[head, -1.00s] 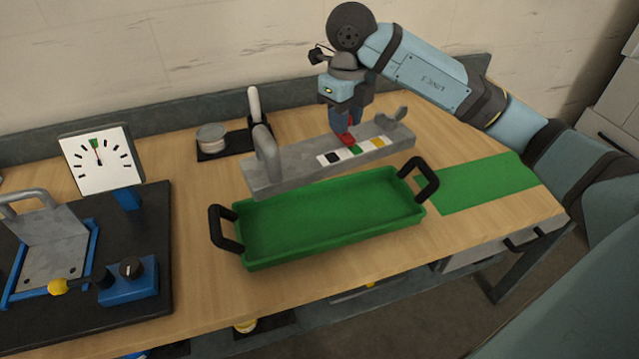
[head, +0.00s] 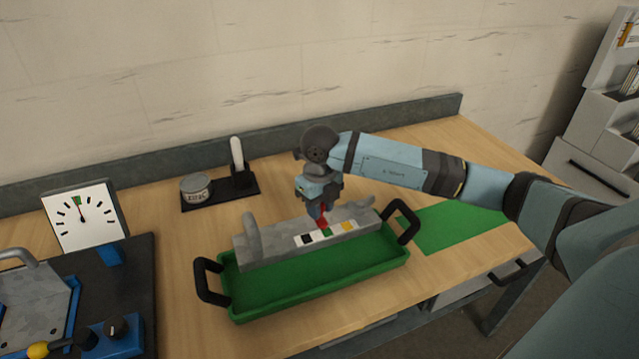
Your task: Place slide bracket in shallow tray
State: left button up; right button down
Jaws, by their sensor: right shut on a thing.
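The slide bracket is a long grey bar (head: 276,247) with an upright post at each end and a strip of coloured squares along its front. My right gripper (head: 319,221) is shut on it near the middle, with red fingertips at its top edge. The shallow tray (head: 322,301) is green with black handles at both ends. The bracket is over the tray's back part, roughly parallel to its long side; I cannot tell whether it touches the tray floor. My left gripper is not in view.
A black plate with a grey round tin (head: 196,188) and an upright handle stands behind the tray. A dial gauge (head: 84,218) and a blue fixture (head: 118,335) are at left. A green mat (head: 450,229) lies clear at right.

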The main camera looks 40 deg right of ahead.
aim_at(319, 223)
jog(key=shift+f, duration=3.35)
jog(key=c, duration=0.9)
grip_release()
jog(key=shift+f, duration=0.1)
jog(key=shift+o, duration=0.2)
jog(key=shift+p, duration=0.3)
notch_tip(319, 223, up, 12)
jog(key=shift+r+b, duration=0.15)
jog(key=shift+b, duration=0.45)
